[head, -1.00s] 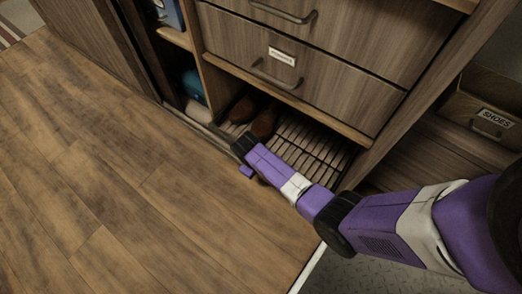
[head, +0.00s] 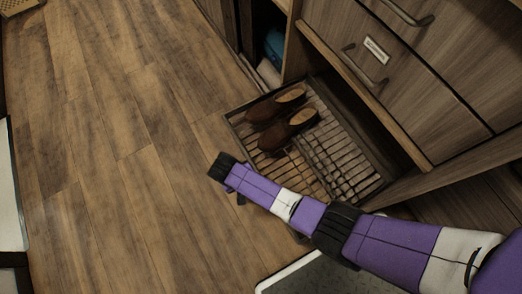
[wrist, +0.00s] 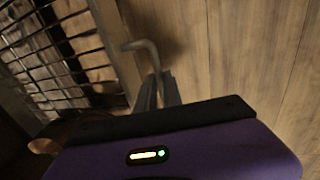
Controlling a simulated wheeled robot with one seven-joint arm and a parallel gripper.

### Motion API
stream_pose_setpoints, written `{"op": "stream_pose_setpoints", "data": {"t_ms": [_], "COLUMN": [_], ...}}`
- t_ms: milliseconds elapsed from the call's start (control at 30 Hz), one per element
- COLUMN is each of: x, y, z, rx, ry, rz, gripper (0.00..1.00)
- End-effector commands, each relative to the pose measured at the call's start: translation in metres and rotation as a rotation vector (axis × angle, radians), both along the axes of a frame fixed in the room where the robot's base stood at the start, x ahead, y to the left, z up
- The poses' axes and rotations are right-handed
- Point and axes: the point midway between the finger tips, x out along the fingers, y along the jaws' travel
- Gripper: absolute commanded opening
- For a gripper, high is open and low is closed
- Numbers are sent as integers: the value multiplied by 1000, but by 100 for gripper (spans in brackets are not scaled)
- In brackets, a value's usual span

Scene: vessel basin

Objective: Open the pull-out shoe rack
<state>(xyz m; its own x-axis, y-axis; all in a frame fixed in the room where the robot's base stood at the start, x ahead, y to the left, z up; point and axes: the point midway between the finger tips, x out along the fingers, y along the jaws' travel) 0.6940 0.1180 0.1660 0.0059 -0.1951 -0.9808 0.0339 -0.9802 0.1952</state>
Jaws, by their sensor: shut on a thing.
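In the wrist view the rack's wire-and-slat side (wrist: 45,65) fills the left. A bent metal handle (wrist: 148,47) sticks out from its front edge. My gripper (wrist: 158,80) is shut on this handle. In the head view my purple wrist hides most of the fingers and the handle.
Drawers (head: 380,75) with metal handles are shut above the rack. An open cabinet bay (head: 268,45) with a blue thing inside lies to the left. The wooden floor (head: 120,150) in front is clear. A light-edged metal floor panel (head: 320,275) lies at the bottom.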

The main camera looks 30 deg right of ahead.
Motion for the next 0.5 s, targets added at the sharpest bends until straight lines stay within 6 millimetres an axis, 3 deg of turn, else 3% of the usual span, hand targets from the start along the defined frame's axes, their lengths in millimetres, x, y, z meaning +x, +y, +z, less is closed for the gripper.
{"op": "stream_pose_setpoints", "data": {"t_ms": [200,500], "x": [0,0], "y": [29,39], "z": [-1,-1], "rx": [1,1], "ry": [-2,-2], "rz": [4,0], "gripper": [0,0]}}
